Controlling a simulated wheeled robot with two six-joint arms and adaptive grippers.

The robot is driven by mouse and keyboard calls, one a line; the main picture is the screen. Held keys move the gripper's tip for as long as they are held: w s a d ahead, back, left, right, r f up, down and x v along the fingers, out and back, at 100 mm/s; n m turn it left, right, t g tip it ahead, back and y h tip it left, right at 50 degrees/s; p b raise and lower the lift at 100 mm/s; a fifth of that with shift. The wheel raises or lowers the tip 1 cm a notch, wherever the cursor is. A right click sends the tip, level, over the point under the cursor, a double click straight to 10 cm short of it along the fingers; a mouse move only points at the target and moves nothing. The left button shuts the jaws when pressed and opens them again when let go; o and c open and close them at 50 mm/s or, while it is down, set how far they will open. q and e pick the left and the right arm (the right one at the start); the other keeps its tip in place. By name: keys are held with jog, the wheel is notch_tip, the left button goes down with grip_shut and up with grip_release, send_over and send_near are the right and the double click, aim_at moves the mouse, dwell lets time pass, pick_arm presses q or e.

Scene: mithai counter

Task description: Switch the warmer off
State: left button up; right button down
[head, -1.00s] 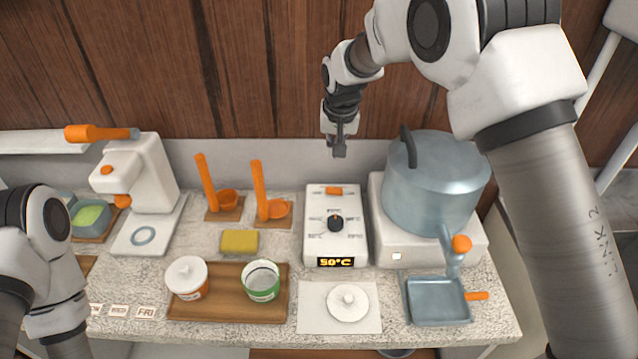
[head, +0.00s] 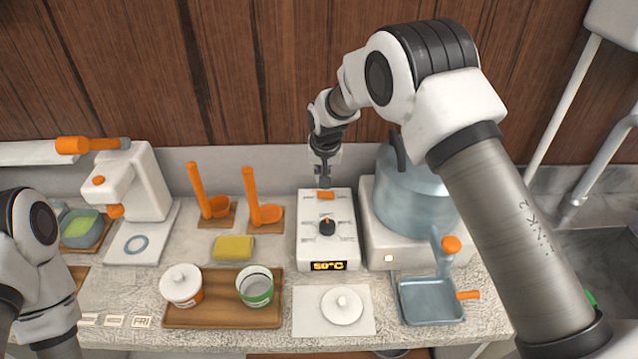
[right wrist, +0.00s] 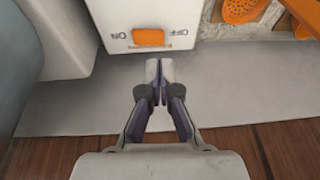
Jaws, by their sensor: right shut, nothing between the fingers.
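The warmer (head: 312,248) is a white box with a black dial (head: 327,228), a display reading 50°C and an orange rocker switch (head: 325,195) at its back end. In the right wrist view the orange switch (right wrist: 149,38) sits between printed OFF and ON labels. My right gripper (head: 324,184) is shut and empty, just behind the warmer's back edge; in the right wrist view its fingertips (right wrist: 159,68) are a little short of the switch. Whether they touch the warmer cannot be told. My left arm shows at the left edge, but its gripper is out of view.
A large steel pot (head: 412,195) stands on a white hob (head: 388,247) close to the warmer's right. A wooden tray (head: 215,316) and a lid (head: 342,306) are in front.

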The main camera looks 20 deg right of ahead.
aim_at(318, 195)
jog(key=x, duration=0.1)
jog(key=p+x, duration=0.1)
jog(key=x, duration=0.1)
jog(key=p+x, duration=0.1)
jog(key=shift+a+f, duration=0.25)
jog(key=shift+f, duration=0.2)
jog(key=shift+s+f, duration=0.1)
jog(key=shift+f, duration=0.4)
jog(key=shift+s, duration=0.1)
